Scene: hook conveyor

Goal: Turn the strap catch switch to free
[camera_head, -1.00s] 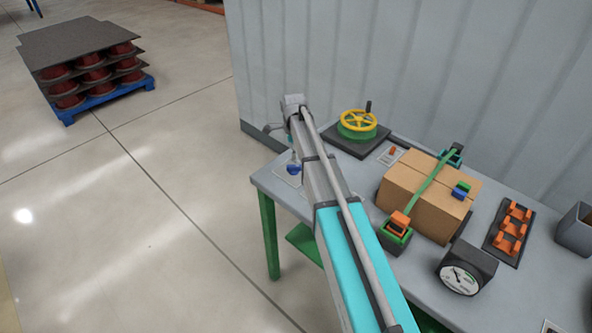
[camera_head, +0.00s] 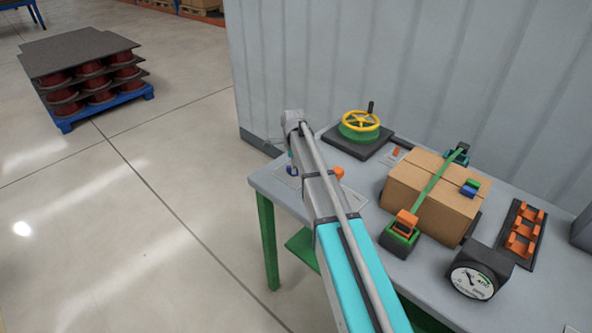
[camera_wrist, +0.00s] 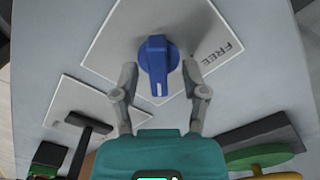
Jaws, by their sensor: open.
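The strap catch switch (camera_wrist: 158,62) is a blue knob with a white mark on its lower end. It sits on a pale plate (camera_wrist: 112,40) printed FREE to the knob's right in the wrist view. The white mark points down the picture, not at the word. My gripper (camera_wrist: 159,74) is open, with one finger on each side of the knob. Small gaps show, and I see no clear contact. In the head view only a bit of blue (camera_head: 292,168) shows beside my arm, which hides the fingers.
A strapped cardboard box (camera_head: 432,200), a yellow handwheel (camera_head: 361,121), a round gauge (camera_head: 473,283) and a rack of orange hooks (camera_head: 524,232) stand on the grey table (camera_head: 350,254). A second plate (camera_wrist: 75,105) with a dark T-shaped handle (camera_wrist: 88,130) lies close to my gripper. A wall stands behind.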

